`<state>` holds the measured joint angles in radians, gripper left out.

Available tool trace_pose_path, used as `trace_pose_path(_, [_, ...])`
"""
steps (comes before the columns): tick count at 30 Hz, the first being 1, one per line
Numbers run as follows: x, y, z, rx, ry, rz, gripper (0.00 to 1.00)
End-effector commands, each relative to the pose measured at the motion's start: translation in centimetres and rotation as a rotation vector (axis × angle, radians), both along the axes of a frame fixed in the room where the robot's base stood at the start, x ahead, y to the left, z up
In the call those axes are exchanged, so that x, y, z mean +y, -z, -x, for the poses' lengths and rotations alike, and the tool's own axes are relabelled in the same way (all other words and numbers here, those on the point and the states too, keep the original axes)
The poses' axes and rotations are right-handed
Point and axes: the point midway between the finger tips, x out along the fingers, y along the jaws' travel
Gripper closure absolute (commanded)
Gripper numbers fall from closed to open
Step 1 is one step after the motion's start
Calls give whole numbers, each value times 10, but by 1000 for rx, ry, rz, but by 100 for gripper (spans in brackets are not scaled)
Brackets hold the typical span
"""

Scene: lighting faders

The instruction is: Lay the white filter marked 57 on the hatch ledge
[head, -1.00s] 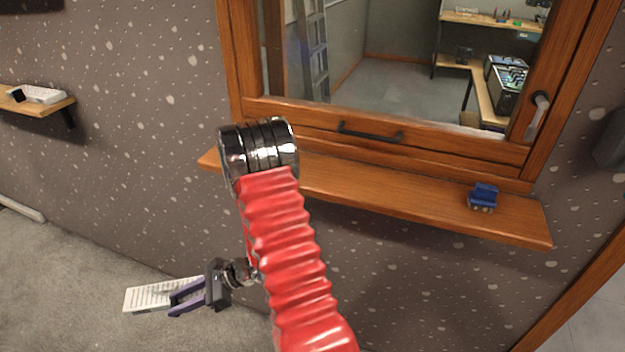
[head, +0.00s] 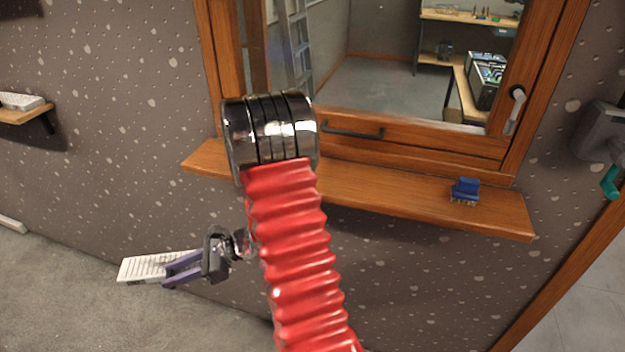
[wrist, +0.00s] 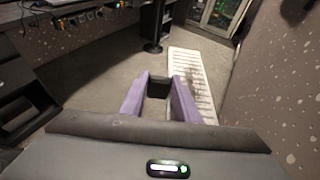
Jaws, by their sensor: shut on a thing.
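My gripper (head: 178,268) is shut on a white slatted filter (head: 140,268), held out to the left and below the ledge, in front of the speckled wall. In the wrist view the filter (wrist: 190,70) extends beyond my purple fingers (wrist: 158,92), with a dark block between their tips. No number is readable on it. The hatch ledge (head: 400,195) is the long wooden shelf under the window; my red arm hides part of its left half. The filter is apart from the ledge.
A blue brush-like object (head: 465,190) stands on the ledge's right part; the ledge between it and my arm is bare. Another white slatted piece (head: 20,101) lies on a small wall shelf (head: 28,115) at far left. The window frame (head: 420,140) rises behind the ledge.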

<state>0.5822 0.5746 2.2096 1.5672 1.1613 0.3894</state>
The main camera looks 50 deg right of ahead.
Motion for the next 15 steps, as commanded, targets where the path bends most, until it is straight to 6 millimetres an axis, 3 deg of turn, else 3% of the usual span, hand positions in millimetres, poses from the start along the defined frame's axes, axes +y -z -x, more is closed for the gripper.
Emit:
trace_pose_path(3, [-16,-31,3,-6,39,2,100])
trace_pose_path(15, [-57,-119,27,-6,162,1,100])
